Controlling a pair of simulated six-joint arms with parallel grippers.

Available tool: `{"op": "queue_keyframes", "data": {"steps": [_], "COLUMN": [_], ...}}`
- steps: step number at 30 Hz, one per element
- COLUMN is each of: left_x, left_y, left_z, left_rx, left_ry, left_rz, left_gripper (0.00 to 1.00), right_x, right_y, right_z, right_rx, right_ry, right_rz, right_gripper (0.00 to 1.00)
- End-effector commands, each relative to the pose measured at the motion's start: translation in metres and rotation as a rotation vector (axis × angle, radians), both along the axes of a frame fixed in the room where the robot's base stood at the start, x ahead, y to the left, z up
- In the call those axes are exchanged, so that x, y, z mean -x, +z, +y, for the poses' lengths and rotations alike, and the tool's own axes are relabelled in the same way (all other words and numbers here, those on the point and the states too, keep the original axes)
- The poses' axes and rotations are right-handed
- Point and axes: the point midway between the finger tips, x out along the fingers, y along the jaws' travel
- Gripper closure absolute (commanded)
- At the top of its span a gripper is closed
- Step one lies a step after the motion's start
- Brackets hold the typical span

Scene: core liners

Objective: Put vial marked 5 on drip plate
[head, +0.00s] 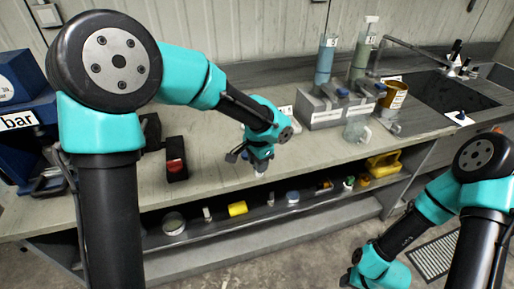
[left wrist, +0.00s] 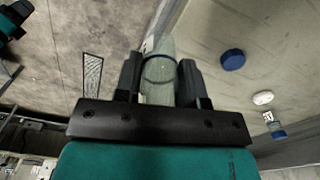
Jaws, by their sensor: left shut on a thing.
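My left gripper (head: 258,162) is over the front edge of the bench, shut on a clear glass vial (head: 262,173). In the left wrist view the vial (left wrist: 158,70) sits between the two dark fingers, with a dark ring around it. Its marking cannot be read, so I cannot tell if it is number 5. A small white piece (head: 460,118) with something dark on it lies by the sink's front edge; I cannot tell if it is the drip plate. My right gripper (head: 350,280) is low at the bottom right, away from the bench, its jaws unclear.
A black box with a red part (head: 175,166) is at left. The shelf below holds several small items, including a yellow cylinder (head: 237,209).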

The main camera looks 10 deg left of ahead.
Motion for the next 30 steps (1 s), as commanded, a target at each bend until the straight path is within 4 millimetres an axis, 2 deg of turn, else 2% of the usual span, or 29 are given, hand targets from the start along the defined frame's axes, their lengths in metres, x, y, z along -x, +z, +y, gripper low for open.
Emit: {"op": "queue_keyframes", "data": {"steps": [1, 9, 15, 20, 30], "left_x": [-0.011, -0.066, -0.102, -0.112, -0.115], "left_y": [-0.002, -0.007, -0.011, -0.011, -0.011], "left_z": [0.003, 0.017, 0.026, 0.029, 0.030], "left_rx": [0.001, 0.000, 0.000, 0.001, 0.000], "left_ry": [0.003, 0.003, 0.002, 0.000, 0.001], "left_rz": [-0.001, 0.000, 0.000, -0.001, 0.000], "left_gripper": [0.86, 0.86, 0.86, 0.86, 0.86], "right_x": [0.000, 0.000, 0.000, 0.000, 0.000], "right_y": [0.000, 0.000, 0.000, 0.000, 0.000], "right_z": [0.000, 0.000, 0.000, 0.000, 0.000], "right_rx": [0.000, 0.000, 0.000, 0.000, 0.000], "right_ry": [0.000, 0.000, 0.000, 0.000, 0.000], "right_rz": [0.000, 0.000, 0.000, 0.000, 0.000], "right_gripper": [0.57, 0.57, 0.57, 0.57, 0.57]}}
